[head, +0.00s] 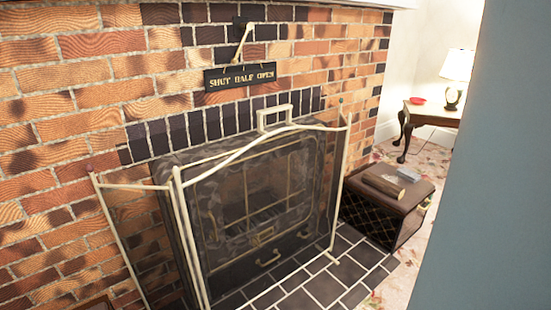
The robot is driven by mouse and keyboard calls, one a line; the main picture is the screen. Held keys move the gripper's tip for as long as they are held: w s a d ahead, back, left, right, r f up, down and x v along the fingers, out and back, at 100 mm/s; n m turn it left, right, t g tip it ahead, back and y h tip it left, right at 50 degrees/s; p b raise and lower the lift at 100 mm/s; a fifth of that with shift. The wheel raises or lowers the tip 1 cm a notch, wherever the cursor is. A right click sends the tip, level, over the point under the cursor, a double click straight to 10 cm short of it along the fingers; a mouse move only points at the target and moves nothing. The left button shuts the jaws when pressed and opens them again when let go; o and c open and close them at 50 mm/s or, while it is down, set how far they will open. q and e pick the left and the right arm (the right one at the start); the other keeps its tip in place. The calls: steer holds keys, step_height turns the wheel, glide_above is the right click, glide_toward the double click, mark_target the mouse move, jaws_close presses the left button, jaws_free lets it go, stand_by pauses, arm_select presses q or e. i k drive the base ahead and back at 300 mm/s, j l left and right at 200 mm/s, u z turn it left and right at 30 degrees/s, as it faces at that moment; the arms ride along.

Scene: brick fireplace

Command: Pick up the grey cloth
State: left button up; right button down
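No grey cloth can be made out for certain. A small pale grey item (409,174) lies at the right end of the top of a dark brown box (385,228), beside the fireplace. It is too small to tell whether it is cloth. Neither of my grippers is in view.
A folding mesh fire screen (178,215) with pale rails stands before the black fireplace (255,195) in a brick wall. Brown blocks or books (383,186) lie on the box. A lamp table (432,113) stands behind. A blue-grey surface (485,190) blocks the right side.

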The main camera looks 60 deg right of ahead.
mark_target(412, 177)
steer(key=z, duration=2.9)
steer(key=u, duration=2.45)
steer(key=z, duration=2.45)
steer(key=j, duration=0.2)
steer(key=i+z, duration=0.4)
steer(key=i, duration=0.4)
steer(key=i+j+z, duration=0.15)
steer(key=i+z, duration=0.25)
steer(key=i, duration=0.45)
